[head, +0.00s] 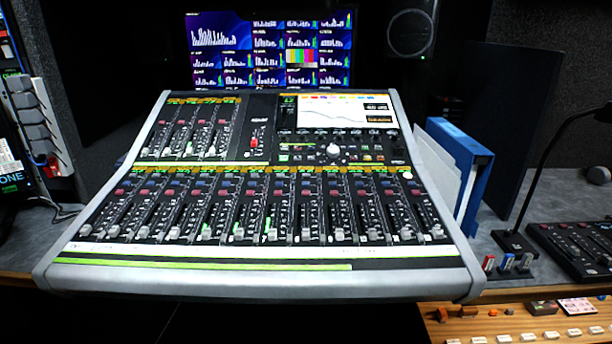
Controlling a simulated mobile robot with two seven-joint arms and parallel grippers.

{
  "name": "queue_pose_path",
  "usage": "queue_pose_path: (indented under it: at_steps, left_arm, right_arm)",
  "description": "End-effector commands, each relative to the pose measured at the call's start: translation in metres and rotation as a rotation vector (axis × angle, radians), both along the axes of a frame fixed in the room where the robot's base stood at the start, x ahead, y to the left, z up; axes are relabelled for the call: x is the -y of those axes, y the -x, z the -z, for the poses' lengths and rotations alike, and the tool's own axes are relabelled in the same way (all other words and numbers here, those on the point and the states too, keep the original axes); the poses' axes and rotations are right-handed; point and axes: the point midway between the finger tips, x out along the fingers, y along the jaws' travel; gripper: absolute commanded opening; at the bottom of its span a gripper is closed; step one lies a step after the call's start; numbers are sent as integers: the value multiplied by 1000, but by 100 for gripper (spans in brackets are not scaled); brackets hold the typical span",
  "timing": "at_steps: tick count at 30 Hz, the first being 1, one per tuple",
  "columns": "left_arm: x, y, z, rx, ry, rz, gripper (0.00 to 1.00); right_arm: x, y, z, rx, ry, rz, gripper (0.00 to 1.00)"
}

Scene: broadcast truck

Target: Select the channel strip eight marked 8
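The mixing console (262,279) stands on the desk in the middle of the head view, tilted towards me. Its lower bank (288,208) holds a row of several channel strips, each with small coloured buttons above a fader. A shorter bank (195,128) of strips sits at the upper left. A white label strip (200,249) runs below the lower faders, but its markings are too small to read. I cannot tell which strip is marked 8. Neither of my grippers is in view, and nothing covers the console.
A blue binder (475,180) and white folders stand close against the console's right side. A desk lamp (520,242) and another control panel (580,245) are further right. A monitor (270,50) is behind. The space above the console is clear.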

Motion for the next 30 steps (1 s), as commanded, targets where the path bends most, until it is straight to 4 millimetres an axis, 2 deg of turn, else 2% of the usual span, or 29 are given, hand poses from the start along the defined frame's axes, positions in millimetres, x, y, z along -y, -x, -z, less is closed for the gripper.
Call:
queue_pose_path:
  at_steps: [5, 18, 30]
  left_arm:
    - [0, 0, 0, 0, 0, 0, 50]
    - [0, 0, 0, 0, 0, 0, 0]
    - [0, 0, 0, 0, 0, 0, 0]
  right_arm:
    - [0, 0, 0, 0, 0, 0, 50]
    - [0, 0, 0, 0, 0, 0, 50]
    - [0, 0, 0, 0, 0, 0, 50]
